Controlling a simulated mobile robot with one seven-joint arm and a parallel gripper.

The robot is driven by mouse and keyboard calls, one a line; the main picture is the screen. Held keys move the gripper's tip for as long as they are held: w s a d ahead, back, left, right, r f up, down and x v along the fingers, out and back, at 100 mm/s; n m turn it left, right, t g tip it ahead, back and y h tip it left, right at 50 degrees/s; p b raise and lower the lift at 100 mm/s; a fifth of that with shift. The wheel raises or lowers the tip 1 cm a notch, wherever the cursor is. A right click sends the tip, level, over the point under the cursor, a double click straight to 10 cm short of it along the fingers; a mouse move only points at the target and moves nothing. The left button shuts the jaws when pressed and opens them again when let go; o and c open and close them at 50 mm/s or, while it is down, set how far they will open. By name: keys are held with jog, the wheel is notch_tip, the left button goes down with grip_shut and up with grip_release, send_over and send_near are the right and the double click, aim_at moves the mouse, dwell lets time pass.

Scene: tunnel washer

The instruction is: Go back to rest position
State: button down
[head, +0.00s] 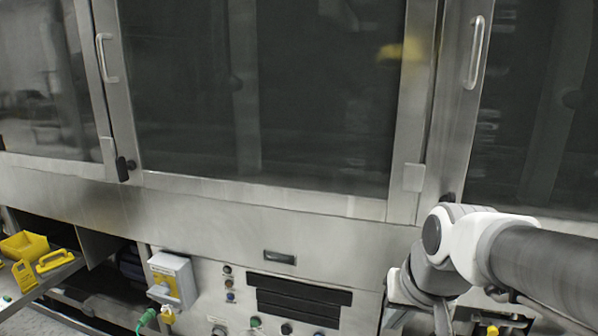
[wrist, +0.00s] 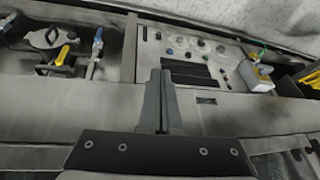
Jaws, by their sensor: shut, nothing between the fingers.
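My gripper (wrist: 161,98) shows in the wrist view with its two dark fingers together and nothing between them. It is in front of the steel front of the tunnel washer (wrist: 85,110), and I cannot tell how far away it is. In the head view my arm (head: 480,250) comes in from the right edge, bent at a white joint, before the washer's lower right part. The fingers are hidden in the head view. The washer has large dark glass doors (head: 265,90) with metal handles (head: 107,58), and they look closed.
Below the doors is a control panel (head: 240,298) with buttons and black slots. A grey and yellow switch box (head: 172,280) sticks out left of it. Yellow items (head: 38,258) lie on a shelf at the far left. Pipes and a valve with a yellow handle (wrist: 62,56) fill an open bay.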

jog(key=s+r+n+t, duration=0.1)
jog(key=s+r+n, duration=0.1)
jog(key=s, duration=0.7)
notch_tip(320, 180, up, 23)
jog(key=p, duration=2.3)
jog(key=shift+a+h, duration=0.3)
jog(key=shift+h, duration=0.1)
jog(key=shift+d+m, duration=0.2)
jog(key=shift+m, duration=0.1)
